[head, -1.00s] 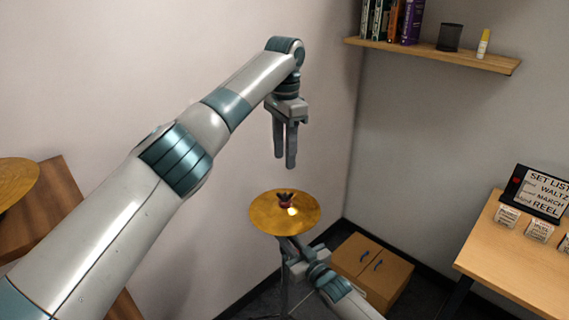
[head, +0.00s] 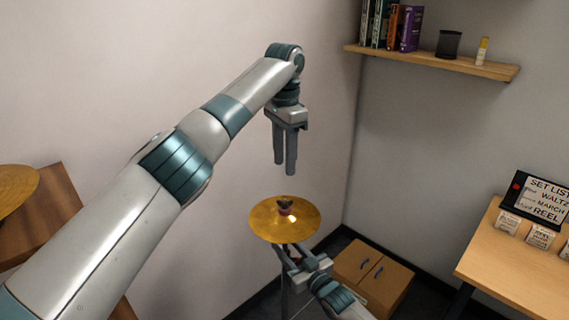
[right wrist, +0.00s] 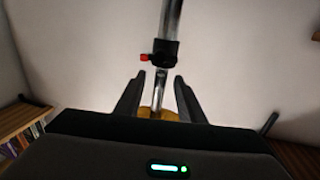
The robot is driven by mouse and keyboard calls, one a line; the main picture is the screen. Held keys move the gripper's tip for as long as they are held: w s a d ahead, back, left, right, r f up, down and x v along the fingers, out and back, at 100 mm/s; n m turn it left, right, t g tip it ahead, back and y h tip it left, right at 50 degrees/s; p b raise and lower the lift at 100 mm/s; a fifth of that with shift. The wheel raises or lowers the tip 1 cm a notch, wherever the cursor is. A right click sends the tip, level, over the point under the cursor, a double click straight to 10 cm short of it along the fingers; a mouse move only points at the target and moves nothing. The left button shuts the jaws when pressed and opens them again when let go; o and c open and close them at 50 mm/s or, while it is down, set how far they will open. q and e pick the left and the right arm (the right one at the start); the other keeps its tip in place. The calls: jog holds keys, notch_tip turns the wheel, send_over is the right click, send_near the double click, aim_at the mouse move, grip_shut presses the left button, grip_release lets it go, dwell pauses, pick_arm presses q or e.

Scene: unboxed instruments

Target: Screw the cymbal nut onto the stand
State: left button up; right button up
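The brass cymbal (head: 262,222) lies nearly level on top of its stand (head: 284,300). A small dark winged shape, which looks like the cymbal nut (head: 285,203), sits at the cymbal's centre; its seating is too small to tell. My left gripper (head: 285,172) hangs fingers-down above the cymbal, empty, with a narrow gap between its fingers. My right gripper (head: 286,254) is below the cymbal, partly hidden by it. In the right wrist view, my right gripper (right wrist: 156,92) has its fingers apart, with the metal stand rod (right wrist: 159,85) showing between them.
A black collar with a red knob (right wrist: 145,57) is on the stand rod. A wooden cabinet (head: 375,270) stands right of the stand. A desk (head: 510,255) with a set list sign (head: 543,197) is at right. A shelf (head: 440,60) is above. Another cymbal (head: 15,188) is at left.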

jog(key=b+v, duration=0.2)
jog(key=v, duration=1.4)
jog(key=shift+s+d, duration=0.2)
jog(key=shift+d, duration=0.05)
